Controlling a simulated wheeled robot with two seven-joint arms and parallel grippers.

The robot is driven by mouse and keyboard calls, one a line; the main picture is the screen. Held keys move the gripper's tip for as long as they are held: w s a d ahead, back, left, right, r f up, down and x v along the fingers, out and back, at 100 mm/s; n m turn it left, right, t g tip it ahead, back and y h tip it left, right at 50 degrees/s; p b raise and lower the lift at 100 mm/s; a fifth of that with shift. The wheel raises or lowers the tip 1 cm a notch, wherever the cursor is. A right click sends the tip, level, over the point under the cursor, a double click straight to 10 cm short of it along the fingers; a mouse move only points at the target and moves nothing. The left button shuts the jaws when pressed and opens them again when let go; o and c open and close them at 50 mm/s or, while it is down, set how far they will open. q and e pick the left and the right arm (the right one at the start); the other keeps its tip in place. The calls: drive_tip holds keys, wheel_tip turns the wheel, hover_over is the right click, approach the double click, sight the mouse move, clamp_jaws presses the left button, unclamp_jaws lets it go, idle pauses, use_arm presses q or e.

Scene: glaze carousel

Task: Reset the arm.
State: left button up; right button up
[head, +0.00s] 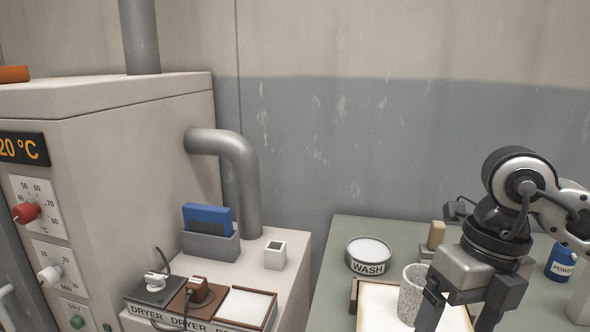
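My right arm comes in from the right over the green table. My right gripper (461,314) points down, with its two fingers spread apart and nothing visible between them. The fingertips run close to or past the bottom edge of the picture. A grey speckled cup (411,291) stands upright just left of the left finger, which partly covers it. I cannot tell whether the finger touches the cup. The cup is on or over a pale tray with a brown rim (355,294). My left arm and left gripper are not in view.
A round WASH bowl (368,256) stands behind the cup. A blue jar (562,262) is at the right, partly behind my arm. At the left are a dryer cabinet (150,130) with knobs, a white counter with a blue-topped holder (208,225), and a small white box (275,255).

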drive_tip(key=s+a+f+n+g+y, duration=0.2)
drive_tip(key=s+a+g+y, duration=0.2)
drive_tip(key=a+y, duration=0.65)
drive_tip(key=a+r+m+t+y, duration=0.1)
drive_tip(key=a+r+m+y, duration=0.4)
drive_tip(key=a+y, duration=0.4)
drive_tip(key=w+d+f+m+t+h, duration=0.4)
drive_tip(key=f+m+t+h, duration=0.25)
drive_tip(key=m+t, duration=0.55)
drive_tip(key=w+d+f+m+t+h, duration=0.5)
drive_tip(key=f+m+t, duration=0.3)
drive_tip(key=m, duration=0.7)
drive_tip(key=s+d+f+m+g+h, duration=0.2)
drive_tip(key=s+f, duration=0.4)
drive_tip(key=f, duration=0.3)
drive_tip(key=s+d+f+m+g+h, duration=0.3)
drive_tip(key=s+f, duration=0.3)
drive_tip(key=f, duration=0.3)
drive_tip(key=shift+f+m+g+h, duration=0.4)
drive_tip(key=shift+m+g+h, duration=0.2)
drive_tip(key=shift+h, duration=0.2)
